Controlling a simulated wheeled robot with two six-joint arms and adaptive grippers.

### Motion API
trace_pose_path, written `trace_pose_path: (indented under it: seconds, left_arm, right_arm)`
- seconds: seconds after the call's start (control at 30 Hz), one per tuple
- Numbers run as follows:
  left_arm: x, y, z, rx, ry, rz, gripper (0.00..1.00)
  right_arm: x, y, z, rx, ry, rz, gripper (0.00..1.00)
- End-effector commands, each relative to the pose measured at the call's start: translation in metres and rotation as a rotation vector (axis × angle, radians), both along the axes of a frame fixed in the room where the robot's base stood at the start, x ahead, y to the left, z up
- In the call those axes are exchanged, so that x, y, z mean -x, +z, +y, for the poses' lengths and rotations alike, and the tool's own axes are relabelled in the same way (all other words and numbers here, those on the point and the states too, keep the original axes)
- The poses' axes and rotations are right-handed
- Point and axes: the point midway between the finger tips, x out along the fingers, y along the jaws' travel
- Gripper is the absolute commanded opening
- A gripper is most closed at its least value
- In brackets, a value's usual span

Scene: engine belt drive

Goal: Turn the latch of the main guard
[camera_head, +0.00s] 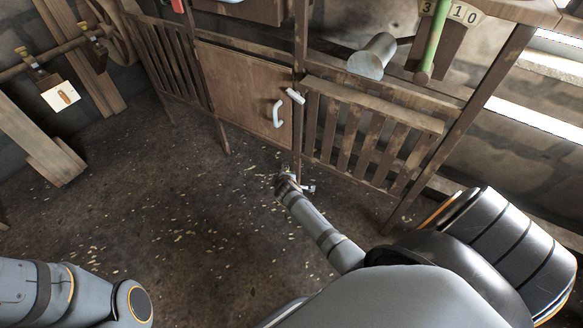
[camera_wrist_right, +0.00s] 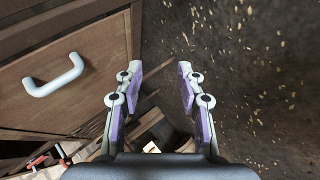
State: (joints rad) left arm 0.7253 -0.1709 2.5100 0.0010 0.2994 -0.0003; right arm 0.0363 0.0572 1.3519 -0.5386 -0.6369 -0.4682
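The main guard looks to be the brown wooden panel (camera_head: 238,88), which sits shut in the wooden frame. It has a white curved handle (camera_head: 278,114). A small white bar (camera_head: 295,96), apparently the latch, sits at the panel's upper right edge beside the post and lies slanted. In the right wrist view the panel (camera_wrist_right: 95,87) and its handle (camera_wrist_right: 55,77) are at the left; I cannot make out the latch there. My right gripper (camera_head: 296,183) is below the panel's lower right corner, apart from it. Its fingers (camera_wrist_right: 159,72) are open and empty. My left gripper is out of view.
Slatted wooden guards stand left (camera_head: 172,60) and right (camera_head: 365,128) of the panel. A grey cylinder (camera_head: 371,57) and a green lever (camera_head: 432,42) by a numbered plate are at upper right. A wooden stand with a white card (camera_head: 61,96) is at left. The floor (camera_head: 150,190) is clear apart from scattered chips.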

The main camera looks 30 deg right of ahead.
Motion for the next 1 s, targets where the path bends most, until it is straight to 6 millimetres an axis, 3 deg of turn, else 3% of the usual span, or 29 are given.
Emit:
trace_pose_path:
  seconds: [0.03, 0.2, 0.5, 0.87, 0.97, 1.0]
  left_arm:
    - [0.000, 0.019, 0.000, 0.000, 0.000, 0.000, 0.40]
    - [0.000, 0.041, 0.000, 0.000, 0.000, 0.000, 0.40]
    - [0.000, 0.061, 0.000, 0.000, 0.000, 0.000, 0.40]
    - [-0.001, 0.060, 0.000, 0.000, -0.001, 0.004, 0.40]
    - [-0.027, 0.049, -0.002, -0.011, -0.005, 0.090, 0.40]
    - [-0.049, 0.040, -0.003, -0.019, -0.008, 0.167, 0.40]
  right_arm:
    - [0.010, 0.002, 0.002, -0.025, -0.006, 0.021, 0.39]
    - [0.041, -0.019, 0.008, -0.106, -0.033, 0.073, 0.39]
    - [0.074, -0.041, 0.013, -0.187, -0.072, 0.122, 0.39]
    - [0.076, -0.044, 0.014, -0.192, -0.075, 0.125, 0.39]
    - [0.068, -0.042, 0.012, -0.177, -0.074, 0.109, 0.39]
    - [0.062, -0.040, 0.011, -0.165, -0.075, 0.094, 0.39]
